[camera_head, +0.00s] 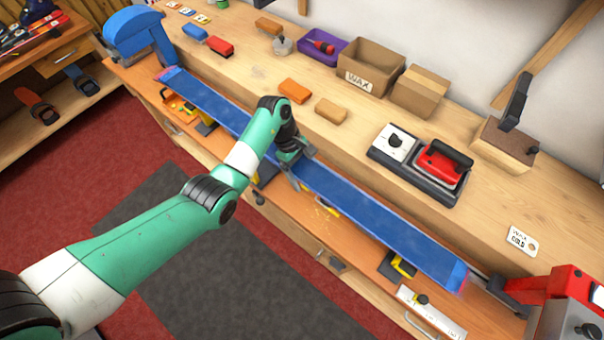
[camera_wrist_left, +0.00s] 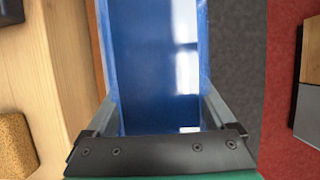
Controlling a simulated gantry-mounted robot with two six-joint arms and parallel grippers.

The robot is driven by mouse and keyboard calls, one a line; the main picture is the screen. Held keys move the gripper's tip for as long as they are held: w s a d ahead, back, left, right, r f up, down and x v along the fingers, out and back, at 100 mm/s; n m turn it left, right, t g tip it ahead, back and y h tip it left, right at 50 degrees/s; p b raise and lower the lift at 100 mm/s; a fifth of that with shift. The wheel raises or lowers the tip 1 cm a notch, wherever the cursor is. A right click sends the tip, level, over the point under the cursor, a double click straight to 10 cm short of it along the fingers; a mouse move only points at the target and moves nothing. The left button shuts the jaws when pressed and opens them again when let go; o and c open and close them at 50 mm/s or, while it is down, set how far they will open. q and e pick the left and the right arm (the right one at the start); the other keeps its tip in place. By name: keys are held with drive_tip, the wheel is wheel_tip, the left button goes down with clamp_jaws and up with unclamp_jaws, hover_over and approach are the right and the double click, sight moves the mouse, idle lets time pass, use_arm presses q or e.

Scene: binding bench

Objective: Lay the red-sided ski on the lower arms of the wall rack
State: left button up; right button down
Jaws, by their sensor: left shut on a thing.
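A long ski (camera_head: 370,225) with a blue face up and pinkish ends runs diagonally along the bench front; its side colour is hard to see. My left gripper (camera_head: 297,172) is shut across its middle. In the left wrist view the blue ski (camera_wrist_left: 155,60) lies between the two fingers. Whether the ski is lifted or resting is unclear. A wooden upright (camera_head: 550,55) on the wall at upper right, with a dark upright piece (camera_head: 516,100) near its lower end, may be part of the rack; lower arms cannot be made out clearly. My right gripper is not in view.
A blue vise-like tool (camera_head: 135,32) and a red one (camera_head: 565,300) stand near the ski's ends. A wax box (camera_head: 362,72), a cardboard box (camera_head: 420,90) and a tray with a red iron (camera_head: 440,163) stand behind.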

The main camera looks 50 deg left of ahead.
sight(309, 170)
use_arm(q)
wheel_tip(309, 170, up, 7)
drive_tip(key=shift+w+r+p, duration=0.1)
drive_tip(key=shift+r+p, duration=0.1)
drive_tip(key=shift+p, duration=0.3)
drive_tip(key=shift+r+p, duration=1.55)
drive_tip(key=shift+p, duration=0.25)
